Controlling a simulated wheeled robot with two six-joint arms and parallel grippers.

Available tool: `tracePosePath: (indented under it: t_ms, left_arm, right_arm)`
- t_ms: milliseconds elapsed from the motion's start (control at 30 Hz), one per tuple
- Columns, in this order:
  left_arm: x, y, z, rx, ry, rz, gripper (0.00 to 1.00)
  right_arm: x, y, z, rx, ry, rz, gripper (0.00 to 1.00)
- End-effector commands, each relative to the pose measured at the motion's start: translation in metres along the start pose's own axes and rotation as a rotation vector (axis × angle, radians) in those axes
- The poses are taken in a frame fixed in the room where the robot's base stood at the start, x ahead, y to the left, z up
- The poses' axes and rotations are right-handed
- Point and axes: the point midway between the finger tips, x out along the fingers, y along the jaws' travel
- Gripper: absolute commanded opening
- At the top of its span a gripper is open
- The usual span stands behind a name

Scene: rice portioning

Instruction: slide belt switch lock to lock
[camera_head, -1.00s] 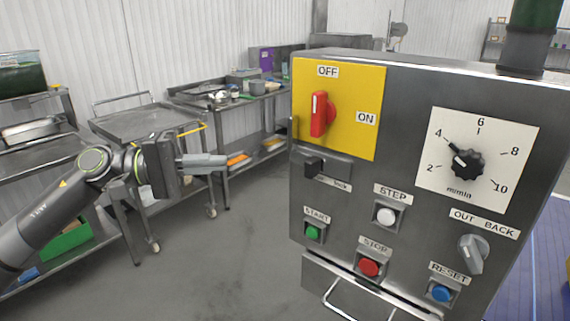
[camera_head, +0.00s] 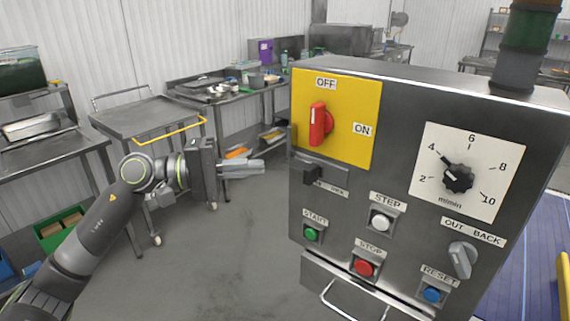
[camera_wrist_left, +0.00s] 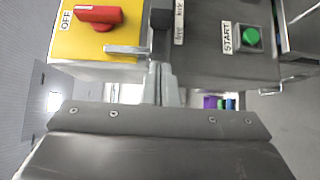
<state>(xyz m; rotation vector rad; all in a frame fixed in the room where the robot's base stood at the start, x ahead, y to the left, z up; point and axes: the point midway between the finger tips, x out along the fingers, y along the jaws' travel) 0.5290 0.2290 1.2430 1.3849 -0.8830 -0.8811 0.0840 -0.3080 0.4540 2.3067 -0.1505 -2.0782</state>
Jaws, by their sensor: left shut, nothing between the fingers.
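The black lock slider (camera_head: 311,173) sits at the left end of its label plate (camera_head: 331,187) on the grey control panel (camera_head: 400,130), below the yellow plate. My left gripper (camera_head: 262,166) is shut and empty, left of the panel and apart from the slider in the head view. In the left wrist view the shut fingertips (camera_wrist_left: 160,70) point toward the panel, just below the black slider (camera_wrist_left: 161,18); whether they touch it I cannot tell. The label beside the slider is partly readable. My right gripper is not in view.
A red rotary switch (camera_head: 319,123) on the yellow plate (camera_head: 350,142) is above the slider. The green START button (camera_head: 311,234) is below it. Carts (camera_head: 150,118) stand behind; open floor lies left of the panel.

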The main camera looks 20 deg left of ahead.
Motion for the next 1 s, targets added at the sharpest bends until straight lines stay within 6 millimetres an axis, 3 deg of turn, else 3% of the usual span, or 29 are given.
tracePosePath:
  t_ms: [300, 500, 1000]
  left_arm:
    - [0.036, 0.004, 0.0, -0.003, -0.001, 0.004, 0.0]
    - [0.053, 0.004, 0.018, -0.003, -0.001, 0.001, 0.0]
    - [0.064, 0.0, 0.028, -0.001, 0.0, -0.001, 0.0]
  right_arm:
    - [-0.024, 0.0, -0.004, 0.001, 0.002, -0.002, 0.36]
    - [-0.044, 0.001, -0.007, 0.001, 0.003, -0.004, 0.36]
    - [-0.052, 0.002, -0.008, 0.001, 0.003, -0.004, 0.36]
